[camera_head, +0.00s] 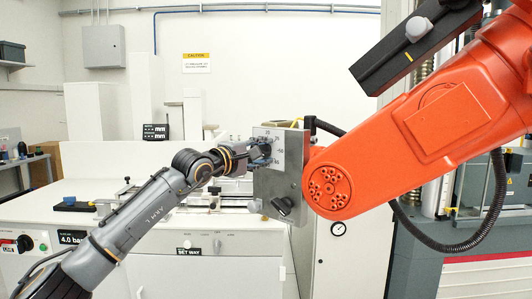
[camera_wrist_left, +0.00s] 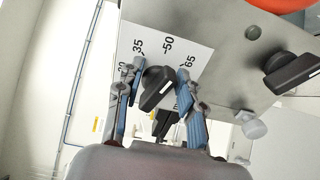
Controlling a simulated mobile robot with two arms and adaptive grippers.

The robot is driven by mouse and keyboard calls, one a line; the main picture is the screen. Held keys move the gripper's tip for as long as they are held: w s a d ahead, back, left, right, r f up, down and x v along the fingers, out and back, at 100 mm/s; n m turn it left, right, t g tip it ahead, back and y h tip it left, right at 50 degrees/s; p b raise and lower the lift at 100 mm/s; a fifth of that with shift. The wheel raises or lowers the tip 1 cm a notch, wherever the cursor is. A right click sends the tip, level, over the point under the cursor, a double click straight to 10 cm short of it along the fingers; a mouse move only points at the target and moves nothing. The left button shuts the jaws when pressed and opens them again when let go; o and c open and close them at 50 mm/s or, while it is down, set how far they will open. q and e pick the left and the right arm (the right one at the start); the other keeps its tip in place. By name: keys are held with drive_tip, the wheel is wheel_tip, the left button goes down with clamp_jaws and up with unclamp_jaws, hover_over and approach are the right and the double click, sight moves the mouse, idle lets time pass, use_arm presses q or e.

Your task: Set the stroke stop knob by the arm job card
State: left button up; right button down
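The stroke stop knob (camera_wrist_left: 157,88) is black with a raised bar. It sits on a white scale (camera_wrist_left: 170,38) showing 20, 35, 50 and 65, on a grey metal plate (camera_head: 287,186) at the red arm's end. My left gripper (camera_head: 262,152) is at the scale; in the left wrist view its two blue-padded fingers (camera_wrist_left: 159,92) stand on either side of the knob, with narrow gaps. The knob's bar lies slanted; which mark it points to is unclear. In the head view the gripper partly hides the knob. I cannot make out a job card. My right gripper is out of view.
A second black knob (camera_wrist_left: 291,73) and a round grey stud (camera_wrist_left: 251,126) are on the same plate. The big red arm (camera_head: 420,130) fills the right side. A white bench (camera_head: 190,245) stands below, with a "SET WAY" label (camera_head: 189,248).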

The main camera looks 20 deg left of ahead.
use_arm(q)
drive_tip(key=v, duration=1.2)
